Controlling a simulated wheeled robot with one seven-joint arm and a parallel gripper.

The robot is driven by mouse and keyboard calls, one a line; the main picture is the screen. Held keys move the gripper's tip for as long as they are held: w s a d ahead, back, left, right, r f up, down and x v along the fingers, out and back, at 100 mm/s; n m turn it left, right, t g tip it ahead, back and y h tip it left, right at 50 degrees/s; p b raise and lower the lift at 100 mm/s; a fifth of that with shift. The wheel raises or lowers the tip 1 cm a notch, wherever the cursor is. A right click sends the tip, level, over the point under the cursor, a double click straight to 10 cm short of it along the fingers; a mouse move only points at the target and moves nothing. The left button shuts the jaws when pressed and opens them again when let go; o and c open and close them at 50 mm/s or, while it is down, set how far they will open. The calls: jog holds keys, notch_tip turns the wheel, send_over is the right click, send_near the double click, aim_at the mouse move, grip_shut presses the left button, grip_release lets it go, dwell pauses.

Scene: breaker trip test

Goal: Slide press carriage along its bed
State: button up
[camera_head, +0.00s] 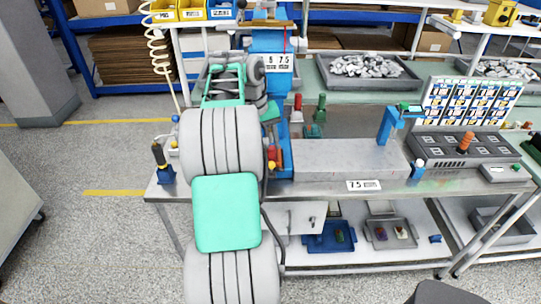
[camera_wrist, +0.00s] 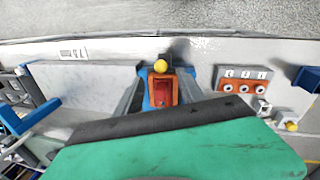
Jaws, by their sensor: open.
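A blue press frame (camera_head: 270,70) with a number plate stands at the back edge of the bench, partly behind my arm. A red block (camera_wrist: 162,92) with a yellow ball knob (camera_wrist: 160,66) on a blue mount shows in the wrist view; I cannot tell for certain that it is the press carriage. My gripper (camera_wrist: 160,80) is open, with one grey finger on each side of the red block. I cannot tell whether the fingers touch it. In the head view my arm hides the gripper's fingers. The bed is not clearly visible.
A grey slab (camera_head: 345,160) lies right of the press, also seen in the wrist view (camera_wrist: 85,85). A blue bracket (camera_head: 390,125) stands at its right end. A panel with round dials (camera_wrist: 245,87) is beside my gripper. A black-handled lever (camera_head: 162,165) stands at the bench's left corner.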

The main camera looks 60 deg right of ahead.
aim_at(271, 162)
jog(key=f, duration=0.5)
jog(key=s+f, duration=0.1)
jog(key=f, duration=0.1)
jog(key=shift+d+f+b, duration=0.2)
jog(key=shift+d+b, duration=0.15)
jog(key=shift+d, duration=0.05)
jog(key=shift+c, duration=0.3)
grip_shut()
jog(key=shift+r, duration=0.1)
dwell(0.4)
